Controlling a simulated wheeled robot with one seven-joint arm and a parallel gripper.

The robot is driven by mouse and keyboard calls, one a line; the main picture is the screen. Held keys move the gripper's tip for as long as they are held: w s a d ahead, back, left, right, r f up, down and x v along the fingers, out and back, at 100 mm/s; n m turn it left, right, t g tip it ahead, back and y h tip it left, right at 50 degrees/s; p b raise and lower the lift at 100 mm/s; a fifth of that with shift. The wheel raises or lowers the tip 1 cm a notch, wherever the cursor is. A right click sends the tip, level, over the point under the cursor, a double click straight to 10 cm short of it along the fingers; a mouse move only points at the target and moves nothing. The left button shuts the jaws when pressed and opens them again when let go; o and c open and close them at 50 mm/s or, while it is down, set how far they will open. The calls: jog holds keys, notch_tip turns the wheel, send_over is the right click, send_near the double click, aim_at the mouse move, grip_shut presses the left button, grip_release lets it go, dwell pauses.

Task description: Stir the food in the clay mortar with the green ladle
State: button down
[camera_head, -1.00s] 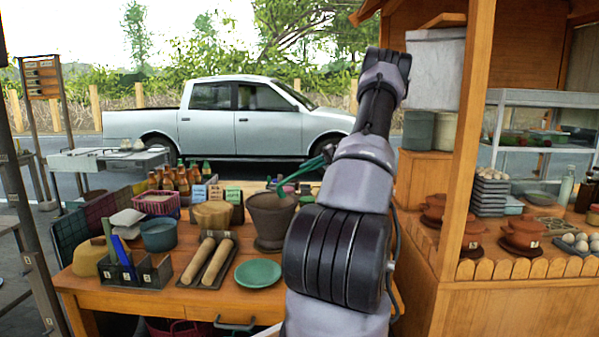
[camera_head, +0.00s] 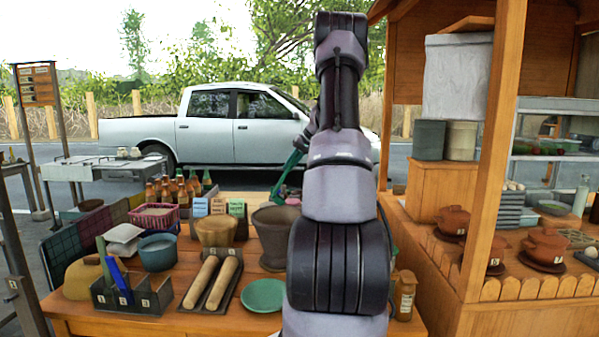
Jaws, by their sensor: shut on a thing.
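The clay mortar (camera_head: 272,246) is a brown, flared pot on the wooden table, just left of my arm. The food inside it cannot be made out.
A small jar (camera_head: 404,294) stands right of my arm. The stall post (camera_head: 494,150) rises at right.

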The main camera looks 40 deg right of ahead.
jog(key=a+h, duration=0.1)
jog(key=a, duration=0.1)
jog(key=w+a+g+h, duration=0.1)
jog(key=a, duration=0.1)
jog(key=w+a+n+g+h, duration=0.1)
jog(key=a+h, duration=0.1)
jog(key=shift+w+r, duration=0.15)
jog(key=shift+w+a+g+h, duration=0.3)
jog(key=shift+a+h, duration=0.35)
jog(key=shift+a, duration=0.05)
jog(key=shift+w+a+g+h, duration=0.3)
jog(key=shift+a+h, duration=0.35)
jog(key=shift+a, duration=0.05)
